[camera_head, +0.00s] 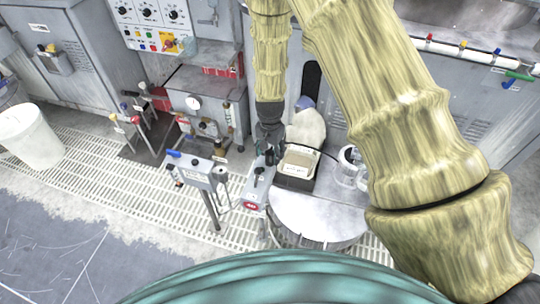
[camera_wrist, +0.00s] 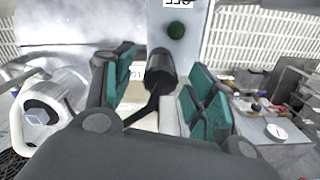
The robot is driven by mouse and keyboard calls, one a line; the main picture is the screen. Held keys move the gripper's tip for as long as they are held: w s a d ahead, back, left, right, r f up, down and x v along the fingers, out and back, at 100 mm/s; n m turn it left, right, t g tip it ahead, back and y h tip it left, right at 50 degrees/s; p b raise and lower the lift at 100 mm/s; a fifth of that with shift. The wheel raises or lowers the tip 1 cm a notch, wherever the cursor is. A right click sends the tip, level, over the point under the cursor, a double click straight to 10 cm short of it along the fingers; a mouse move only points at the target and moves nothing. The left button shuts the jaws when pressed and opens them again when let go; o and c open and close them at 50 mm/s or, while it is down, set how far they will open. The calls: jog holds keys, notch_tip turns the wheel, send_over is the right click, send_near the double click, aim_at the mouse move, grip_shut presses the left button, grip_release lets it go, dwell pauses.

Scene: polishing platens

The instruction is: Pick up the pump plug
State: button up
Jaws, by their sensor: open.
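The pump plug appears to be the black cylindrical piece (camera_wrist: 160,68) with a black cord, seen between my fingers in the wrist view. It stands at the near end of a grey box (camera_wrist: 182,45) with a green button. My gripper (camera_wrist: 162,88) is open, with teal pads on either side of the plug; I cannot tell whether they touch it. In the head view my gripper (camera_head: 270,140) is above the far end of the narrow grey box (camera_head: 257,190), and the plug there is mostly hidden by it.
A black-and-tan box (camera_head: 298,162) sits just right of the gripper. A round metal table (camera_head: 318,215) is below it. A clear container (camera_head: 350,165) stands to the right and a grey control box on a post (camera_head: 198,172) to the left. A white bucket (camera_head: 30,137) is far left.

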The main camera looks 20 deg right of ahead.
jog(key=shift+f, duration=0.35)
jog(key=c, duration=1.1)
jog(key=shift+r, duration=0.1)
